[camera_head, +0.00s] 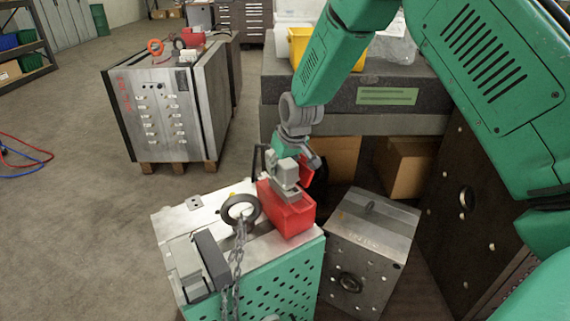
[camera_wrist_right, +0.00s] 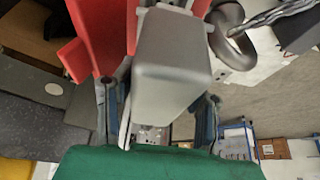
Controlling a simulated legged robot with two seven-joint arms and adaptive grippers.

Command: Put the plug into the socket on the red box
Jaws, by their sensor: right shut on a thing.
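The red box (camera_head: 288,212) stands on top of a metal mould base, near the middle of the head view. In the right wrist view its red parts (camera_wrist_right: 88,40) show at the upper left, behind the grey plug. My right gripper (camera_head: 290,163) is above the box, shut on the grey plug (camera_head: 286,172). The plug is a blocky grey housing and fills the middle of the right wrist view (camera_wrist_right: 172,62). It is at the top of the red box. Its lower end and the socket are hidden, so I cannot tell how they meet. My left gripper is not in view.
A dark lifting ring (camera_head: 240,209) with a chain lies left of the box on the mould base (camera_head: 175,220). A smaller metal block (camera_head: 370,240) stands to the right. Behind is a grey table (camera_head: 345,119) with a yellow bin (camera_head: 298,45). Open floor lies left.

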